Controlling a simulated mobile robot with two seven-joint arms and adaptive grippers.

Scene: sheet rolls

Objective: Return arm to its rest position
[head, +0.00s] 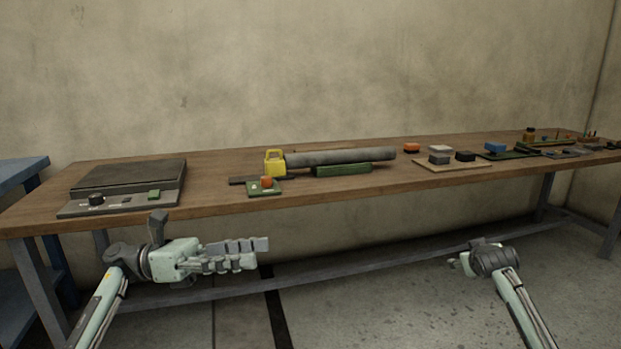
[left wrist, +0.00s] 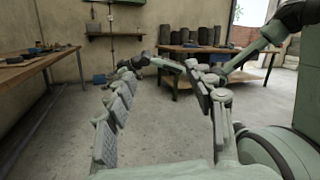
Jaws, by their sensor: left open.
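My left gripper (head: 236,255) is in front of the table's front edge, below the tabletop, with its fingers pointing right. In the left wrist view its two fingers (left wrist: 165,112) stand wide apart with nothing between them. My right arm comes in at the lower right of the head view and ends in a dark wrist (head: 492,260) in front of the table. Its fingers are mostly hidden, so their state does not show.
The wooden table (head: 220,208) carries a grey roll (head: 340,156) with a yellow block (head: 274,162) at its left end, a flat device (head: 125,185) and several small coloured blocks. A blue bench (head: 22,172) stands at left. The floor in front is clear.

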